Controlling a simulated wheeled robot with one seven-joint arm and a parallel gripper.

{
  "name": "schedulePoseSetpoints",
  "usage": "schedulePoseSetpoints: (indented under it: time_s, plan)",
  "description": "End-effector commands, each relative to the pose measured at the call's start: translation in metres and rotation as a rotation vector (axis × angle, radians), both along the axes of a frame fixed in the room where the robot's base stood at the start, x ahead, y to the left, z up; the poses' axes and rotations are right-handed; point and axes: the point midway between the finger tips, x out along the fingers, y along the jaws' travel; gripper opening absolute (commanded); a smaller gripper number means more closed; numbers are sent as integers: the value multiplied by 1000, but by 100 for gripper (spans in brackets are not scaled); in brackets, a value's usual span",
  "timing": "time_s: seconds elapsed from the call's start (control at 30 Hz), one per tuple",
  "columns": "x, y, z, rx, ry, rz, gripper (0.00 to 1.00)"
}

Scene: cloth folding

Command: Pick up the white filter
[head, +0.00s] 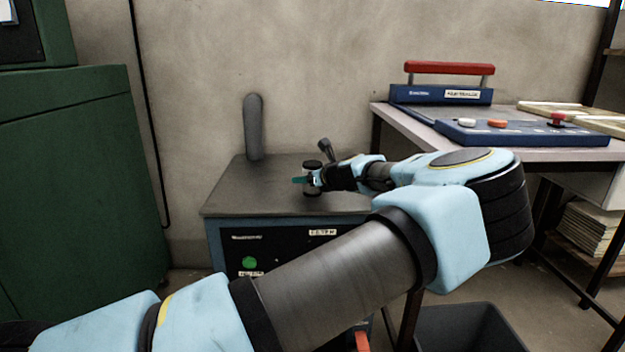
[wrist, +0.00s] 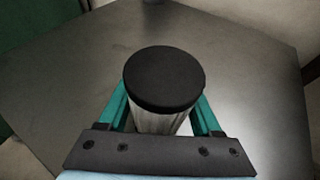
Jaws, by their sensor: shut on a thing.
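The white filter (wrist: 160,122) stands upright between the two teal fingers of my gripper (wrist: 162,115) in the wrist view. It has a pale ribbed body and a round black cap (wrist: 165,78). My gripper is shut on the filter's body. In the head view the filter (head: 312,186) shows small, with a dark top, at my gripper (head: 303,180) over the grey cabinet top. I cannot tell whether its base touches the surface.
The grey cabinet top (head: 235,195) is mostly clear. A grey upright cylinder (head: 254,128) stands at its back. To the right is a table with a blue device (head: 525,133) and a red-handled press (head: 450,69). A dark bin (head: 465,330) is on the floor. A green cabinet (head: 75,180) stands left.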

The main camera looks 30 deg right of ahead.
Motion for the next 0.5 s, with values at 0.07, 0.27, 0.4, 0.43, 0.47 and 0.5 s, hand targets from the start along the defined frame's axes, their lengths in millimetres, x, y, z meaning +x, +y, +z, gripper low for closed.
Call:
schedulePoseSetpoints:
  time_s: [0.07, 0.27, 0.4, 0.43, 0.47, 0.5]
  plan:
    - [0, 0, 0, 0, 0, 0, 8]
    - [0, 0, 1, 0, 0, 0, 8]
    - [0, 0, 12, -2, 0, 0, 8]
    - [0, 0, 17, -3, 0, 0, 8]
    - [0, 0, 23, -3, 0, 0, 8]
    - [0, 0, 30, -4, 0, -1, 8]
